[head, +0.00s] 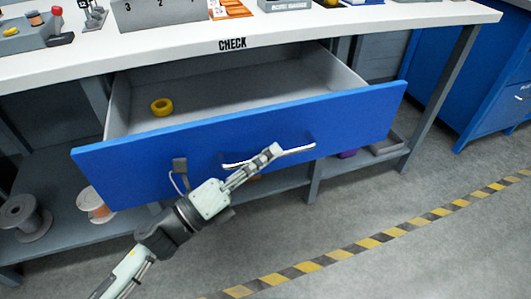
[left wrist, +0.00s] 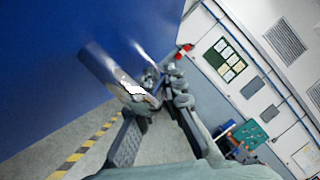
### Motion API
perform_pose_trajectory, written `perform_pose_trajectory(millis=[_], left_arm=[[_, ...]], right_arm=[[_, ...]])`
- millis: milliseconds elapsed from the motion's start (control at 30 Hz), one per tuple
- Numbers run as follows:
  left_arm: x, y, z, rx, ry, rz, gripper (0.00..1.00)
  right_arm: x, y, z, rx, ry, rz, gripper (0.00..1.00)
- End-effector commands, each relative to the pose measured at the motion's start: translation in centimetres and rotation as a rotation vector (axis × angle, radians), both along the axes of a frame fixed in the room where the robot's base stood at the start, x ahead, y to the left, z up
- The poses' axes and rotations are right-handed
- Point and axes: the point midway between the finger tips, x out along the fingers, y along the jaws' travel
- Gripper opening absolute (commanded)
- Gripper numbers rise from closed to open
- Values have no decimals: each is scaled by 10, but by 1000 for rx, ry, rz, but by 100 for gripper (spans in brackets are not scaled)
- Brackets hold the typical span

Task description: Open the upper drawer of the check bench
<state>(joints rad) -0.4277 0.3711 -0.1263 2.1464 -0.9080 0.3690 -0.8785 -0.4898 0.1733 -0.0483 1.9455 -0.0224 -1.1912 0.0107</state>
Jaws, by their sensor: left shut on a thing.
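The upper drawer (head: 250,141) of the check bench (head: 247,39) has a blue front and stands pulled out, its grey inside showing in the head view. A yellow ring (head: 161,107) lies in it at the left. My left gripper (head: 272,152) is shut on the drawer's pale bar handle (head: 298,150), near the handle's middle. In the left wrist view the fingers (left wrist: 160,95) close around the handle (left wrist: 112,75), with the blue drawer front beside it. My right gripper does not show in either view.
Wire spools (head: 25,218) sit on the lower shelf at the left. A bench leg (head: 440,100) stands right of the drawer. A blue cabinet (head: 495,85) is at the far right. Grey floor with a yellow-black stripe (head: 366,244) lies open in front.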

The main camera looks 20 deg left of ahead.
Motion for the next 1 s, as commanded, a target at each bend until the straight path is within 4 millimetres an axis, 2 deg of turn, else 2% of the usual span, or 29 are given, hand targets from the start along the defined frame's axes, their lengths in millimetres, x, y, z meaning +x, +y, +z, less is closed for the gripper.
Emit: perform_pose_trajectory(millis=[67, 100, 233, 267, 633, 767, 1000], left_arm=[[0, 0, 0, -1, 1, 1, 0], [0, 0, 0, -1, 1, 1, 13], [0, 0, 0, 0, 1, 0, 29], [0, 0, 0, 0, 1, 0, 31], [-5, 4, -3, -1, 3, 0, 31], [-21, 16, -7, -1, 5, 3, 31], [-62, 47, -18, 0, 6, 3, 31]], right_arm=[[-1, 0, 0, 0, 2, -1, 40], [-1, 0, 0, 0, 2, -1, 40], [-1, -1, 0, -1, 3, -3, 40], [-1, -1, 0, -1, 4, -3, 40], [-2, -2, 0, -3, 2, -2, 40], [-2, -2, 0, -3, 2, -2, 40], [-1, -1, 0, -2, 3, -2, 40]])
